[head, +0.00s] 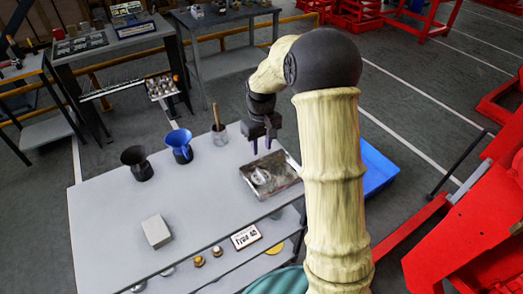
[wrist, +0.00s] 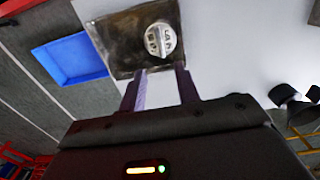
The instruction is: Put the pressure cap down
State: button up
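The pressure cap (wrist: 160,39) is a round, silvery cap with a raised bar across its top. It lies in a shallow, worn metal tray (wrist: 117,25). In the head view the cap (head: 260,177) sits in the left part of the tray (head: 288,187) on the grey table. My gripper (head: 261,152) is above the tray's far edge, pointing down. In the wrist view my gripper (wrist: 160,88) has its two fingers apart with nothing between them, and the cap lies beyond the fingertips, apart from them.
A grey block (head: 156,231) is at front left. A blue bin (head: 376,170) is right of the table. The middle of the tabletop is clear.

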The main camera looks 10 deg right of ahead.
dwell(0.5)
jog(key=s+r+m+t, duration=0.2)
jog(key=s+m, duration=0.1)
jog(key=s, duration=1.7)
jog(key=shift+s+d+r+m+t, duration=0.3)
jog(key=shift+s, duration=0.1)
